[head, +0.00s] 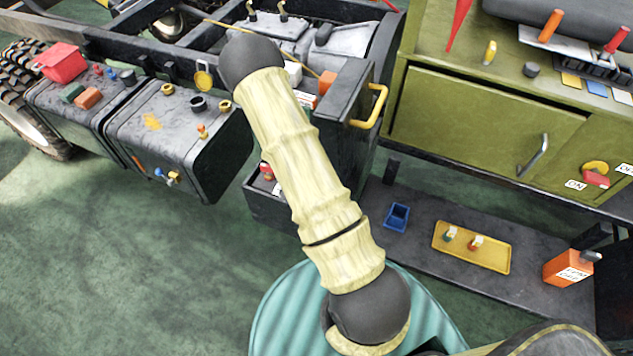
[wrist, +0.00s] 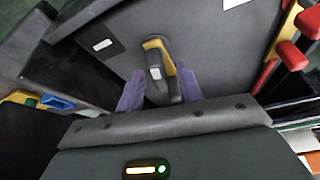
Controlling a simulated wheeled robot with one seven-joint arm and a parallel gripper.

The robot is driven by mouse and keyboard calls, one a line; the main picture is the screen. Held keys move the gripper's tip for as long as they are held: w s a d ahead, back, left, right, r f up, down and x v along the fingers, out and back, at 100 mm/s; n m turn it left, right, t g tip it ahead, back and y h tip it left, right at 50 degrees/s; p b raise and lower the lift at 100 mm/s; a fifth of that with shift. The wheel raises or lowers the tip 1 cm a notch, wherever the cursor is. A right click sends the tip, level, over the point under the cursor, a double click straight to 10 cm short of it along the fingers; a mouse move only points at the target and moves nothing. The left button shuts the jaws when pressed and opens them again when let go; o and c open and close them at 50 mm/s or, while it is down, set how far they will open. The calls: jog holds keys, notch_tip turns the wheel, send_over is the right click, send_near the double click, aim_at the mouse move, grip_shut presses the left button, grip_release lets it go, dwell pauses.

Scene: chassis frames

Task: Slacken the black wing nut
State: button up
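I cannot make out a black wing nut for certain in either view. My gripper (wrist: 160,92) shows in the wrist view as two purple fingers set apart, so it is open. Between the fingers, or just beyond them, is a yellow handle (wrist: 150,44) with a dark grey front, on a dark panel (wrist: 115,65). I cannot tell whether the fingers touch it. In the head view my gripper is hidden behind my arm. A yellow handle (head: 379,106) also shows there, on a dark box (head: 345,118) right of my arm.
Black tanks (head: 180,140) with small caps and fittings stand at the left. A green cabinet (head: 480,118) stands at the right. Below it, a low dark shelf holds a blue bin (head: 397,217), a yellow tray (head: 490,259) and an orange can (head: 566,268). Green floor lies open at lower left.

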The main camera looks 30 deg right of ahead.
jog(key=shift+r, duration=0.1)
jog(key=shift+a+r, duration=0.1)
jog(key=shift+r, duration=0.1)
jog(key=s+a, duration=0.5)
jog(key=a, duration=0.6)
jog(key=shift+s+r+b, duration=0.25)
jog(key=shift+s+b, duration=0.1)
jog(key=shift+b, duration=0.1)
jog(key=shift+c, duration=0.5)
